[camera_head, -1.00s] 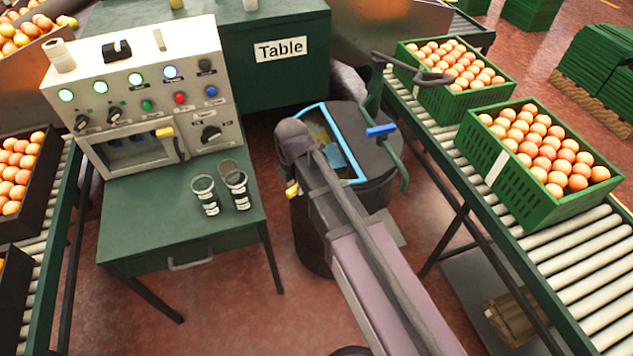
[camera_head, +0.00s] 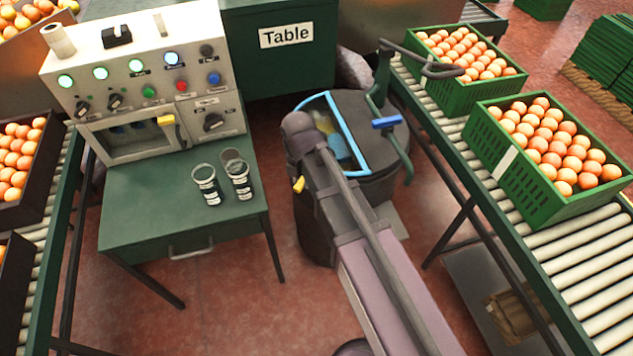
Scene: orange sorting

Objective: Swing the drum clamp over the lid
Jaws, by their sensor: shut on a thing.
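The drum (camera_head: 380,190) is dark grey and stands upright between the green table and the right conveyor. Its dark round lid (camera_head: 385,150) has a light-blue-edged opening (camera_head: 344,132) on the left, with pale and yellowish matter inside. The clamp seems to be the green bent bar (camera_head: 403,158) with a blue handle (camera_head: 386,123) at the lid's right; I cannot tell how it is fastened. My arm reaches from the lower right to the drum's left front and hides part of it. My gripper is not visible. A small yellow part (camera_head: 299,184) shows beside my arm; what it belongs to is unclear.
The right conveyor (camera_head: 575,270) carries green crates (camera_head: 510,180) of oranges. Floor in front is clear.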

